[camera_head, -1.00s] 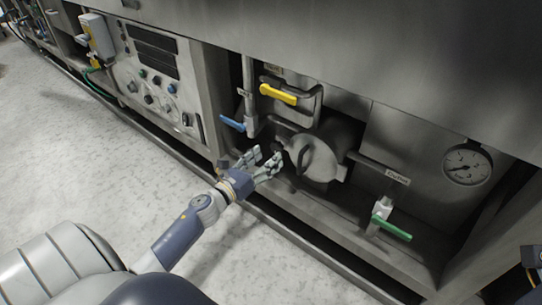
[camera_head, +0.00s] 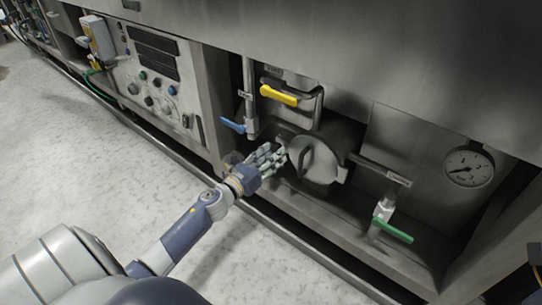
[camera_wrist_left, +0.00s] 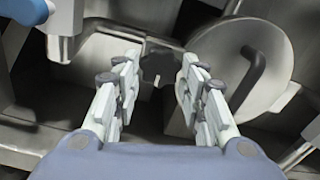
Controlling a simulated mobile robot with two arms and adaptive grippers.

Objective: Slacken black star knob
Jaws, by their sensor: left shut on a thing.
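The black star knob (camera_wrist_left: 158,66) is dark and lobed. In the left wrist view it sits between the tips of my left gripper's fingers, beside the round metal cover (camera_wrist_left: 250,62). My left gripper (camera_wrist_left: 160,74) is shut on the knob, one finger on each side. In the head view the left gripper (camera_head: 273,157) is at the left edge of the round cover (camera_head: 314,160), and its fingers hide most of the knob. My right gripper is not in view.
A blue lever (camera_head: 232,125) and a yellow lever (camera_head: 279,95) are above the gripper. A green-handled valve (camera_head: 393,230) and a pressure gauge (camera_head: 468,167) are to the right. A control panel (camera_head: 150,75) is at the left. The floor in front is clear.

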